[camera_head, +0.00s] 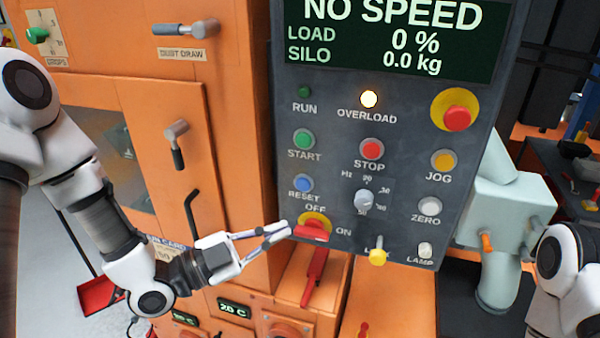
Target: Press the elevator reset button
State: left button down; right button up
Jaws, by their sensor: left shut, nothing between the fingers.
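The blue reset button (303,183) sits on the grey control panel (330,130), under the green start button (303,139). It is uncovered in view. My left gripper (286,230) is shut and empty, with its fingertips below and slightly left of the reset button. The tips are beside the red off/on switch (312,230) on its yellow plate; I cannot tell whether they touch it. My right arm shows at the lower right edge, but its gripper is out of view.
The display (390,40) reads NO SPEED, load 0 %, silo 0.0 kg. The overload lamp (369,99) is lit. A red stop button (372,149) and a yellow-ringed red button (457,118) are on the panel. Orange cabinet doors (165,120) with handles stand left.

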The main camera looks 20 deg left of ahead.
pick_arm(q)
jog(key=s+r, duration=0.1)
jog(key=r, duration=0.1)
send_near(318, 182)
jog(key=shift+d, duration=1.75)
jog(key=shift+w+r, duration=0.2)
jog(key=shift+w, duration=0.25)
jog(key=shift+w+r, duration=0.2)
jog(key=shift+w, duration=0.2)
pick_arm(e)
jog(key=shift+s+d+r, duration=0.1)
jog(key=shift+s+r, duration=0.05)
jog(key=shift+r, duration=0.25)
pick_arm(q)
jog(key=shift+w, duration=0.1)
pick_arm(e)
jog(key=shift+f, duration=0.1)
pick_arm(q)
jog(key=shift+w, duration=0.3)
pick_arm(e)
jog(key=shift+f, duration=0.1)
